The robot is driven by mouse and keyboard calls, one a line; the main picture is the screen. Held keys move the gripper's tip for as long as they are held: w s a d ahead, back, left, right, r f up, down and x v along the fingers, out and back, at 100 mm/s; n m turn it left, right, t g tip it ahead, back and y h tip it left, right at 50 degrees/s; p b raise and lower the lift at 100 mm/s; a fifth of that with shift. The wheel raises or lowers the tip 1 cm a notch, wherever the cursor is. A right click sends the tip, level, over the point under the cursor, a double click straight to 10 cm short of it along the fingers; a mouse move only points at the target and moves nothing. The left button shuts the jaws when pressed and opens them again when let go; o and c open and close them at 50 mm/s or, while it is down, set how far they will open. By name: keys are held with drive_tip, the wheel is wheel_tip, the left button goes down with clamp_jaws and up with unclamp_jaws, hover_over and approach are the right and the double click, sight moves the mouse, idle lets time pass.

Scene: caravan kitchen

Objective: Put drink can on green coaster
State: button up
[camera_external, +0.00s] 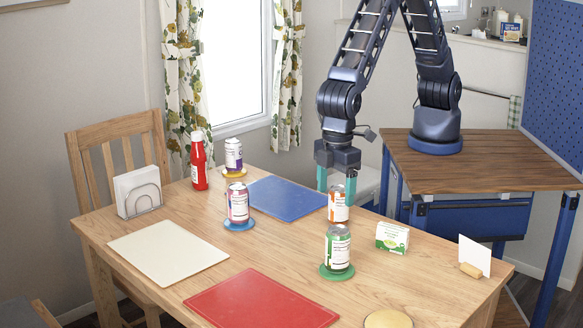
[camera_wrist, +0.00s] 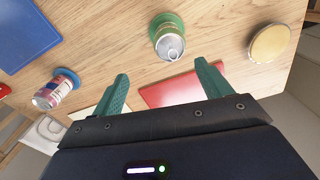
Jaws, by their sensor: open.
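A green-labelled can (camera_external: 338,247) stands upright on the green coaster (camera_external: 326,273). The can (camera_wrist: 170,42) and the coaster (camera_wrist: 164,18) also show in the wrist view. An orange-labelled can (camera_external: 338,207) stands upright behind it, near the blue mat, and I do not make it out in the wrist view. A pink-labelled can (camera_external: 238,204) stands on a blue coaster (camera_external: 238,225). A purple-labelled can (camera_external: 233,154) stands on a yellow coaster (camera_external: 233,173). My gripper (camera_external: 337,183) is open and empty, behind the orange-labelled can in the picture. Its fingers (camera_wrist: 163,87) are apart.
Blue (camera_external: 286,198), cream (camera_external: 167,252) and red (camera_external: 261,303) mats lie on the table. A ketchup bottle (camera_external: 199,162), napkin holder (camera_external: 138,191), small green-white box (camera_external: 392,238) and card holder (camera_external: 473,258) stand around. A yellow disc (camera_external: 388,318) lies at the front.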

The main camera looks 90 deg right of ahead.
drive_tip(key=w+d+r+m+t, duration=0.1)
drive_tip(key=w+d+r, duration=0.2)
drive_tip(key=d+r, duration=0.85)
drive_tip(key=w+d+r+m, duration=0.1)
drive_tip(key=w+d+r, duration=0.2)
drive_tip(key=d+r, duration=0.85)
drive_tip(key=s+d+r+m+t, duration=0.1)
drive_tip(key=s+d+r, duration=0.15)
drive_tip(key=d, duration=0.85)
drive_tip(key=s+d+r+m, duration=0.1)
drive_tip(key=s+d, duration=0.3)
drive_tip(key=d, duration=0.7)
drive_tip(key=s+d+m+t, duration=0.2)
drive_tip(key=s+d+m, duration=0.1)
drive_tip(key=s+d, duration=1.3)
drive_tip(key=shift+s+d+f, duration=0.2)
drive_tip(key=shift+s+d, duration=0.1)
drive_tip(key=shift+s, duration=0.55)
